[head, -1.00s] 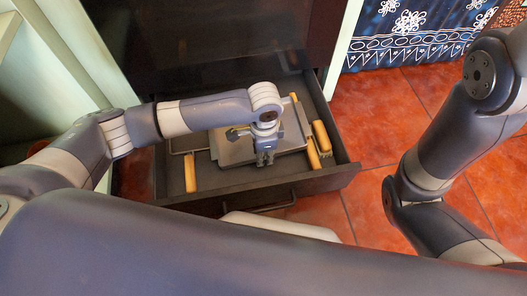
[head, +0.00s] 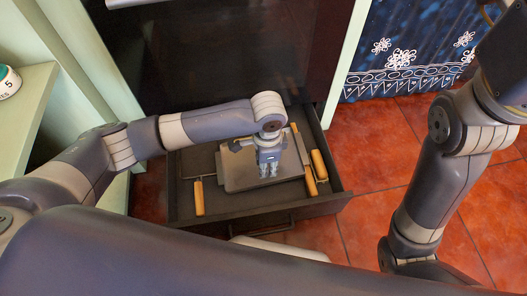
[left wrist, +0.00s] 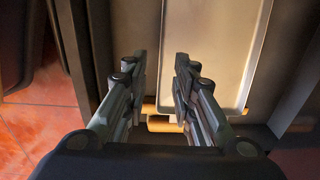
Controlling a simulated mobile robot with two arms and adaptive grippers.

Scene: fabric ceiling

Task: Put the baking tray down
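The baking tray (head: 242,182), a flat grey-brown rectangle, lies in the open dark drawer (head: 235,213) in the head view. It looks flat, though I cannot see its underside. In the left wrist view the tray (left wrist: 218,50) fills the upper right, with its rim running between the finger lines. My left gripper (head: 268,174) is over the tray in the head view. In the left wrist view its two fingers (left wrist: 160,85) are apart with nothing gripped between them. My right arm shows at the right of the head view, but its gripper is out of frame.
A wooden-handled utensil (head: 199,197) lies left of the tray, and wooden handles (head: 319,165) lie to its right in the drawer. A dark cabinet front (head: 225,55) rises behind. Open red tiled floor (head: 375,145) is at the right.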

